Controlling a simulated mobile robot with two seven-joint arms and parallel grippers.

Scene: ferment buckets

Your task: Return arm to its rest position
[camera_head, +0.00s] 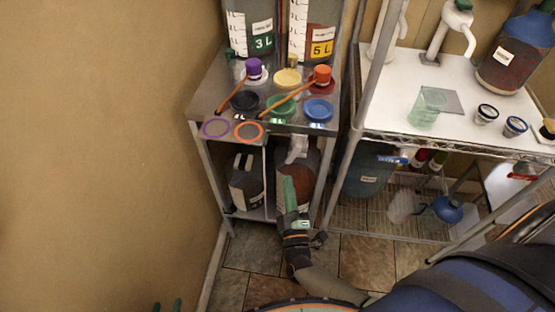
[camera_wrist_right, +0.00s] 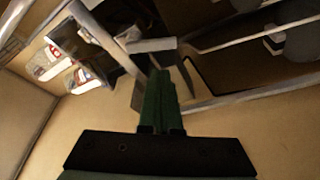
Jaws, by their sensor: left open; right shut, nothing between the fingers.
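My right gripper (camera_head: 289,182) is shut and empty, its green fingers pressed together. In the head view it reaches up in front of the lower shelf of the small metal table and overlaps a jug with red-brown contents (camera_head: 311,182). I cannot tell whether it touches the jug. In the right wrist view the closed fingers (camera_wrist_right: 160,75) point up toward a grey piece and the table frame.
The small metal table (camera_head: 207,93) holds colored bowls, caps and strainers beside two large measured containers. A black-and-white canister (camera_head: 246,182) stands below. A metal rack (camera_head: 400,119) with a white top is to the right. The tiled floor (camera_head: 250,248) is partly clear; a wall (camera_head: 90,150) fills the left.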

